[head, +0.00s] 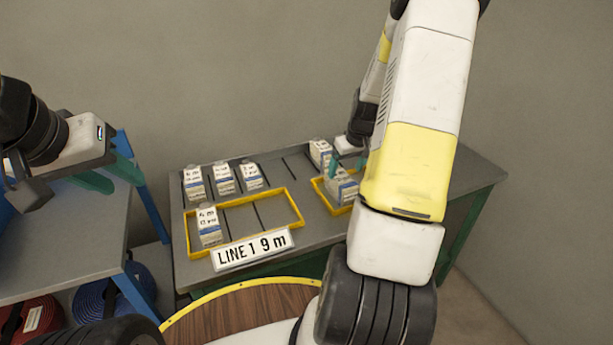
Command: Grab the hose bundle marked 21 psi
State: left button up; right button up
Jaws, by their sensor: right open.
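A red hose bundle (32,320) with a white label lies coiled on the lower shelf at the lower left. A blue hose bundle (118,293) lies to its right. The label on the red one is too small to read, and I see no readable mark on the blue one. My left gripper (108,175) is above the blue-framed rack's top, higher than both bundles; its green fingers are apart with nothing between them. My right gripper (347,163) is open over the grey table, close to the cartons at the right; my arm partly hides it.
The grey table (290,170) holds several white-and-blue cartons (224,178), a yellow-rimmed tray (262,198) and a "LINE1 9 m" sign (252,249). A smaller yellow-rimmed tray (322,193) is at right. The rack's top shelf (60,240) lies above the bundles and is bare.

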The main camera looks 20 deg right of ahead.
aim_at(339, 182)
jog(key=x, duration=0.8)
jog(key=shift+w+a, duration=0.15)
jog(key=shift+a, duration=0.1)
grip_shut()
